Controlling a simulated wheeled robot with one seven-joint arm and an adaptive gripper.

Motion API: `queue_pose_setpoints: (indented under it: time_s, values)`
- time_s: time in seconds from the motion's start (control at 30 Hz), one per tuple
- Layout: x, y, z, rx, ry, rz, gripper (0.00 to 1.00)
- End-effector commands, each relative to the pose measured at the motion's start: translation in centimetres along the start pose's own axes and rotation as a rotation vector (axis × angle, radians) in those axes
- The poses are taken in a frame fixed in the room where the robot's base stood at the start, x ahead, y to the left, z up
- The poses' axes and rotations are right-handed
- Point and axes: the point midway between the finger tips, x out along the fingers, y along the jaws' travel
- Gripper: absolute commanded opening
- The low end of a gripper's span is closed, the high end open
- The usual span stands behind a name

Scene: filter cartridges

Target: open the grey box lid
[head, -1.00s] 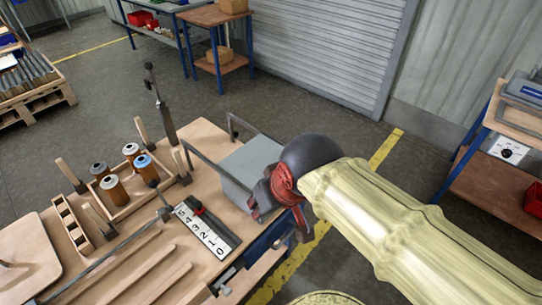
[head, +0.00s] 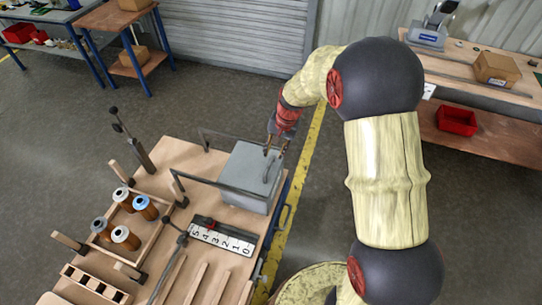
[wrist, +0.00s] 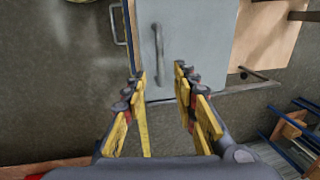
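The grey box (head: 240,196) stands on the wooden bench top near its right edge, with its flat lid (head: 247,164) closed. A dark bar handle (head: 268,172) runs along the lid. In the wrist view the lid (wrist: 195,40) fills the upper middle, and the handle (wrist: 158,52) lies towards its left side. My gripper (head: 277,148) is at the lid's far right corner in the head view. In the wrist view my gripper (wrist: 160,80) has its yellow fingers spread apart, with the handle's lower end between the fingertips. Whether they touch it I cannot tell.
A dark bar frame (head: 204,140) stands around the box. A numbered scale (head: 222,237) lies in front of it. A wooden tray (head: 160,215) of capped cartridges stands left, near upright posts.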

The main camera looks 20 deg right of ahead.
Motion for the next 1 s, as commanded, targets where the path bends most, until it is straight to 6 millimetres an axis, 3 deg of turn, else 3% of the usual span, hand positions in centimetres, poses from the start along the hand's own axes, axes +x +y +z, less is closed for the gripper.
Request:
queue_pose_setpoints:
  time_s: [0.5, 0.9, 1.0]
  values:
    - [6.9, 0.1, 0.0, 0.002, -0.002, 0.001, 0.28]
    - [7.8, 0.0, 0.0, 0.002, -0.001, 0.000, 0.28]
    - [7.7, 0.0, 0.0, 0.002, -0.001, 0.000, 0.24]
